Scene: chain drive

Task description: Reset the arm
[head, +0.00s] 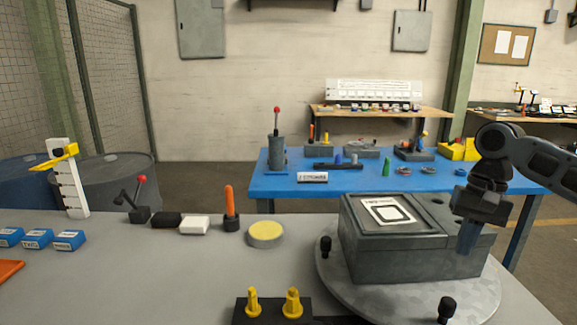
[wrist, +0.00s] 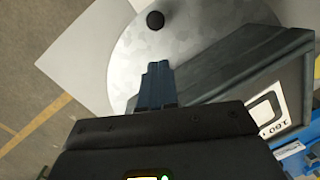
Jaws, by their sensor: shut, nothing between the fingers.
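My gripper (head: 467,238) is shut and empty. In the head view it hangs fingers down at the right, in front of the right part of a dark grey box (head: 385,252). I cannot tell whether the fingers touch the box. In the wrist view my gripper (wrist: 158,72) shows its two blue-grey fingers together, over the round grey turntable (wrist: 190,25) beside the box (wrist: 240,68). The box has a white framed label on its top and sits on the turntable (head: 335,292), which shows black knobs on its rim.
The grey table (head: 130,285) holds an orange-handled tool (head: 229,205), a yellow disc (head: 266,234), a red-knobbed lever (head: 139,205) and yellow pegs (head: 292,303) in a black block. A blue table (head: 340,183) with several parts stands behind. Open floor lies to the right.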

